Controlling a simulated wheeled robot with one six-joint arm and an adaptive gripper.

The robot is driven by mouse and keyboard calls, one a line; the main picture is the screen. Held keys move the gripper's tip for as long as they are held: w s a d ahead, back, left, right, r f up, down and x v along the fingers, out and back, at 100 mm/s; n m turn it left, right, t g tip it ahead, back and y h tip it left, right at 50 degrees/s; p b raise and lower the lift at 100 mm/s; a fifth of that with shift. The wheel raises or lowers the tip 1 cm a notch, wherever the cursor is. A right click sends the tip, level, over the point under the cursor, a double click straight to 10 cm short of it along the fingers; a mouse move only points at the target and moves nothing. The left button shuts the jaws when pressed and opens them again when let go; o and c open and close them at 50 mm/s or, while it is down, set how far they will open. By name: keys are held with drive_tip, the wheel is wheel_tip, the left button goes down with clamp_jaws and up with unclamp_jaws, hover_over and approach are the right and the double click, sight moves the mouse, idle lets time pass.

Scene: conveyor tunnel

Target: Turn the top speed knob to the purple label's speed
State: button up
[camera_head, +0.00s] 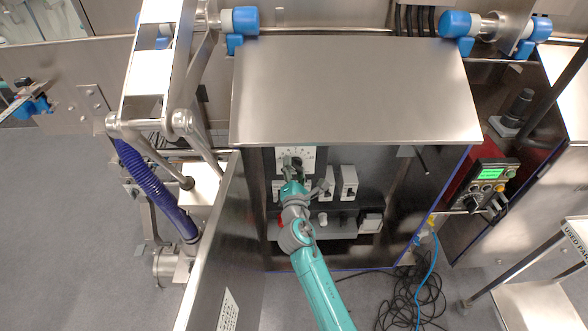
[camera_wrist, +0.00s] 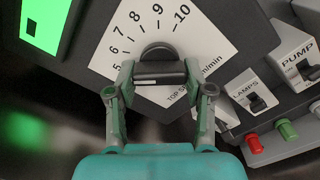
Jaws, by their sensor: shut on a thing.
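The top speed knob (camera_wrist: 157,54) is black and round and sits on a white dial plate (camera_wrist: 115,42) in the wrist view. The plate shows numbers from 5 to 10, "m/min" and part of the word "TOP". My gripper (camera_wrist: 158,78) is at the knob, its two fingers on either side, shut on it. A white mark shows on the knob's lower part; which number it points to I cannot tell. In the head view, the dial plate (camera_head: 308,154) is partly covered by my gripper (camera_head: 293,174). I can make out no purple label.
A green screen (camera_wrist: 46,22) is left of the dial. Switches marked LAMPS (camera_wrist: 254,97) and PUMP (camera_wrist: 303,66) are to the right, near red and green buttons. A steel cover (camera_head: 355,92) overhangs the panel. Black cables (camera_head: 412,300) lie on the floor.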

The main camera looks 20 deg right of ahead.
drive_tip(key=shift+f+n, duration=0.1)
drive_tip(key=shift+n, duration=0.8)
drive_tip(key=o, duration=1.2)
drive_tip(key=shift+c, duration=0.2)
drive_tip(key=v, duration=1.2)
